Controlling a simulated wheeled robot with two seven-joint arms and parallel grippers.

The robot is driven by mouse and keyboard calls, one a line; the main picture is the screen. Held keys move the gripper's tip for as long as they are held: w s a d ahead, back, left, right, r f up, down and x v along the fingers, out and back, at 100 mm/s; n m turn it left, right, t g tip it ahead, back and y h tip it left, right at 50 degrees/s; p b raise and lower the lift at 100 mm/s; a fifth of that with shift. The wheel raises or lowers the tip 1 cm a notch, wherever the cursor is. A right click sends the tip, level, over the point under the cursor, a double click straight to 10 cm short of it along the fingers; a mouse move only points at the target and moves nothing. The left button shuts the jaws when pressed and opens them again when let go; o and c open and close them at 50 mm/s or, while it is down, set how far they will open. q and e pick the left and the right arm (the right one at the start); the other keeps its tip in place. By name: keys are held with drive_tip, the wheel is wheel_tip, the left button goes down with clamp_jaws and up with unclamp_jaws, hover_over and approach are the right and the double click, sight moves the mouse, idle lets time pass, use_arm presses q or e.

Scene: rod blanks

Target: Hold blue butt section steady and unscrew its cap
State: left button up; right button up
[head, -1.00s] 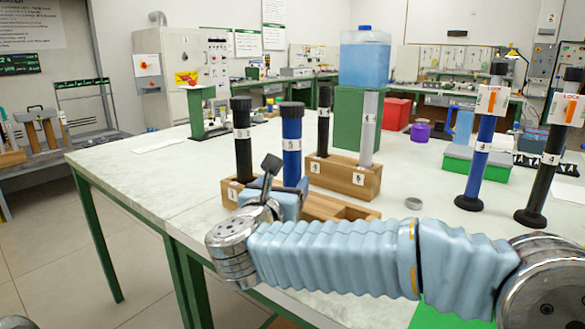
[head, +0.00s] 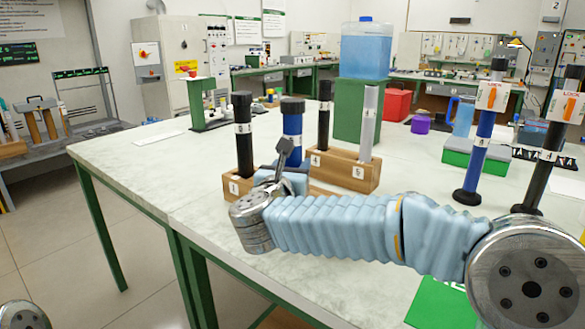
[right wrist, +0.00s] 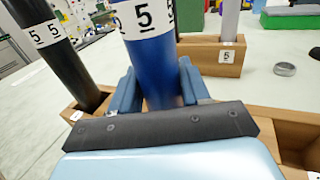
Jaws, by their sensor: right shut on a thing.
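The blue butt section (head: 292,124) is a blue rod with a black cap (head: 292,104) on top and a white label. It stands upright in a wooden block. In the right wrist view the blue rod (right wrist: 150,55) carries the label 5, and its cap is out of frame. My right gripper (right wrist: 157,88) is shut on the blue rod low down, with one blue finger on each side. In the head view my right arm hides the rod's lower part. My left gripper is not in view.
A black rod (head: 243,140) stands just left of the blue one. A second wooden block (head: 345,171) behind holds a black and a grey rod. Two tagged rods on round bases, one blue (head: 480,145), stand at the right.

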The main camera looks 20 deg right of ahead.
sight(290, 123)
drive_tip(key=shift+c, duration=0.8)
wheel_tip(290, 123, up, 10)
drive_tip(key=shift+r, duration=0.1)
drive_tip(key=o, duration=0.4)
drive_tip(key=shift+c, duration=0.2)
clamp_jaws()
